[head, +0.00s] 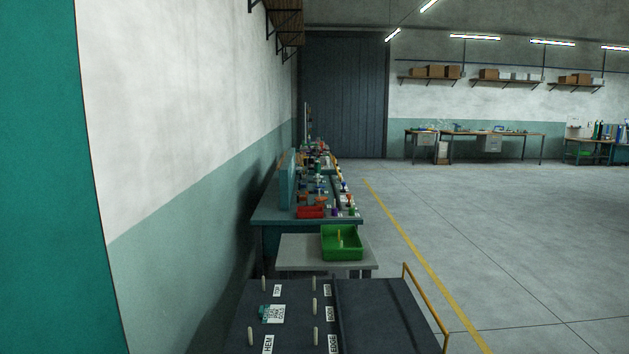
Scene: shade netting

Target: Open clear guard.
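I cannot make out a clear guard anywhere in the head view. A long workbench (285,215) runs away from me along the left wall, crowded with small items too small to tell apart. A blue-green upright panel (287,180) stands at its wall side. Nearest me is a dark-topped table (375,315) with several pale upright pegs and white labels, one reading HEM (268,344). A small teal item with a printed label (272,313) lies on it. Neither of my grippers is in view.
A green bin (342,243) sits on a pale low table (296,250) beyond the dark table. A yellow rail (426,304) edges the dark table's right side. Open floor (500,240) lies to the right, past a yellow line (425,263). Benches (475,134) stand at the far wall.

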